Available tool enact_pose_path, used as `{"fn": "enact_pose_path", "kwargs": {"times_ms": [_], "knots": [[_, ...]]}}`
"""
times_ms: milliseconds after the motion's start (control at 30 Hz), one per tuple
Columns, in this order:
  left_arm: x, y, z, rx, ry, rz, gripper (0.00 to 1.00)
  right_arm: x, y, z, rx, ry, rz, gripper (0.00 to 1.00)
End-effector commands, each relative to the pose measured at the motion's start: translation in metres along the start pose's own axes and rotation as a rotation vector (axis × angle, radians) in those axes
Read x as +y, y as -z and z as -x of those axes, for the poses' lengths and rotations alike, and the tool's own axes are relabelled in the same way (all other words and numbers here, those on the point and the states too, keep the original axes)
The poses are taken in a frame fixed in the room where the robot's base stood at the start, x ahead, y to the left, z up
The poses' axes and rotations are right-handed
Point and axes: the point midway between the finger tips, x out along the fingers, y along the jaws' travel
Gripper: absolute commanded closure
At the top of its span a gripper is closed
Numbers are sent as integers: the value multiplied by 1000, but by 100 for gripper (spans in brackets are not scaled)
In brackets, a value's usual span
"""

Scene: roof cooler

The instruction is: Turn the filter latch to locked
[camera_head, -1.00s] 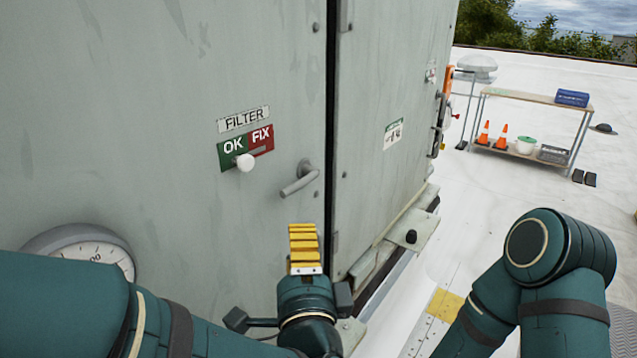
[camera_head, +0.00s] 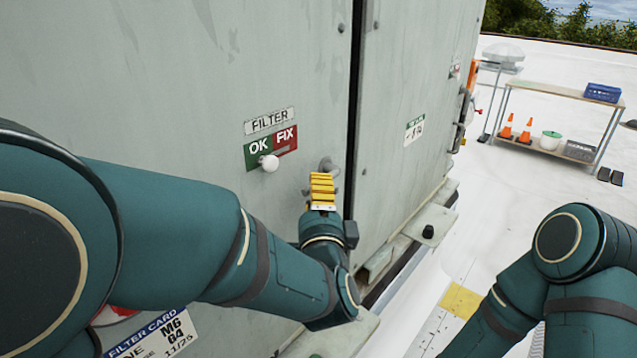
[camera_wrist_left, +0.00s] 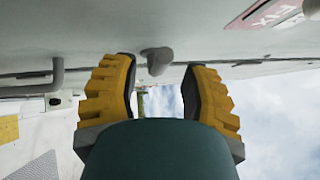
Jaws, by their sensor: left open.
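The filter latch (camera_head: 327,164) is a grey lever handle on the grey-green cabinet door, right of and below the FILTER sign (camera_head: 269,122). In the head view my left gripper (camera_head: 322,182) covers most of it, so its lever angle is hidden. In the left wrist view the latch (camera_wrist_left: 155,60) shows end-on between the two yellow-padded fingers of my open left gripper (camera_wrist_left: 160,72), with gaps on both sides. I cannot tell how deep it sits between them. My right gripper is out of view.
A white knob (camera_head: 268,162) sits on the green-red OK/FIX plate (camera_head: 285,138) left of the latch. A filter card (camera_head: 150,335) is at lower left. A shelf cart (camera_head: 560,95) with cones stands on the open white roof at right.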

Motion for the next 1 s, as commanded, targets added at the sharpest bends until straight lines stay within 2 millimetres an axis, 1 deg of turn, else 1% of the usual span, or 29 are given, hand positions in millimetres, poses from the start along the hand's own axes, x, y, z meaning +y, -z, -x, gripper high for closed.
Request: {"fn": "enact_pose_path", "kwargs": {"times_ms": [33,100,200,333,567,600,667,700,733,1000], "knots": [[0,0,-8,-3,0,0,55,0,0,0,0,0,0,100],[0,0,-16,-2,0,1,55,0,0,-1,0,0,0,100],[0,0,-23,-1,0,1,55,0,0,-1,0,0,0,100],[0,0,-27,0,0,1,55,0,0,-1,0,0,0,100],[0,0,-28,0,-1,1,55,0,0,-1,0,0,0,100],[0,0,-28,0,-1,1,59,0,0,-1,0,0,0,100],[0,0,-28,0,-1,1,80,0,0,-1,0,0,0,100],[0,0,-28,0,0,1,94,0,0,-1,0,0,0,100],[0,0,-28,0,0,1,100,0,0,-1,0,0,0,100],[-1,0,-28,-1,1,1,100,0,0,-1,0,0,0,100]]}}
